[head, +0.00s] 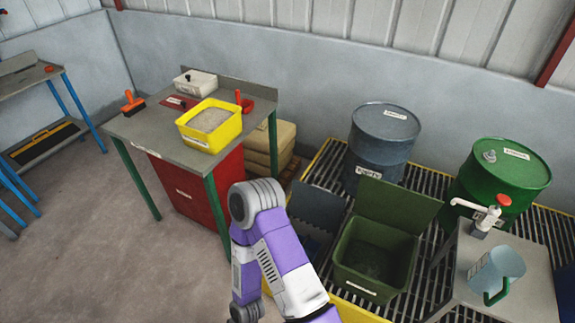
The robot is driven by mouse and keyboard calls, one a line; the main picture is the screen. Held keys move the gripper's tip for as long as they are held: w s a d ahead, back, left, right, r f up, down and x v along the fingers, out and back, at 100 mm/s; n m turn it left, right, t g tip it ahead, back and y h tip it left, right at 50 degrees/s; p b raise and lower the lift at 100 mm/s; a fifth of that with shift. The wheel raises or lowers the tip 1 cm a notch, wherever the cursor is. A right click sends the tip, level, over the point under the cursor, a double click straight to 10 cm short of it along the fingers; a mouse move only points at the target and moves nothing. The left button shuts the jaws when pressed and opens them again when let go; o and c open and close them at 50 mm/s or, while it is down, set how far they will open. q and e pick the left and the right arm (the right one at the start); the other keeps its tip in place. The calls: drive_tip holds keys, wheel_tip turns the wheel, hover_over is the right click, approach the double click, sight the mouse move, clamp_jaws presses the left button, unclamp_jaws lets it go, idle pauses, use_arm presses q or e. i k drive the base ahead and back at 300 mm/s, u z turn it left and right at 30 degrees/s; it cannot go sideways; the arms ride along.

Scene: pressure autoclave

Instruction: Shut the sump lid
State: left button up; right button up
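A green bin (372,262) stands open on the grating at the lower middle right. Its hinged green lid (398,213) is raised and leans back behind the opening. The inside is dark and looks empty. The small label on its front is too small to read, so I cannot tell whether this is the sump. A dark blue-grey container (317,212), partly hidden by my arm, is just left of it, with a raised panel that may be its lid. One purple and white arm of mine crosses the lower middle; neither gripper shows.
A blue-grey drum (383,140) and a green drum (502,172) stand behind on the grating (330,165). A grey stand (525,262) with a jug (497,268) is at right. A workbench (160,135) with a yellow tub (209,125) is at left.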

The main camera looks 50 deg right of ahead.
sight(317, 206)
drive_tip(key=i, duration=2.35)
drive_tip(key=z, duration=3.2)
